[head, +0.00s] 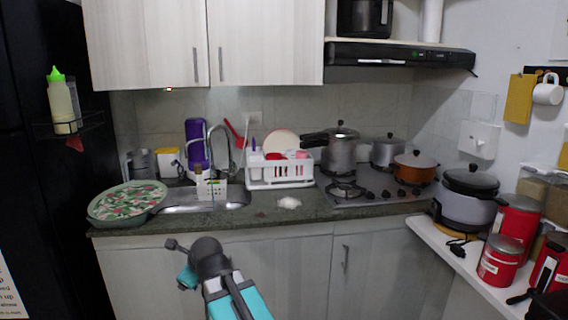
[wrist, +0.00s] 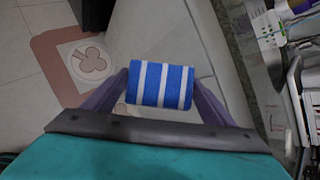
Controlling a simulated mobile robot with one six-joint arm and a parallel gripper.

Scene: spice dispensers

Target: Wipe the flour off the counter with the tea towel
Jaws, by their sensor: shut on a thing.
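The tea towel (wrist: 160,86) is a compact blue roll with white stripes. In the wrist view, my gripper (wrist: 160,78) is shut on the towel, with one finger at each side. The towel is in the air in front of the pale lower cabinets, away from the flour. In the head view, my arm hides the fingers and I cannot make out the towel.
A white dish rack (head: 281,174) stands behind the flour. The hob (head: 374,187) with pots is to the right. The sink (head: 215,204) and a patterned round tray (head: 128,201) are to the left. A small dark reddish spot lies left of the flour.

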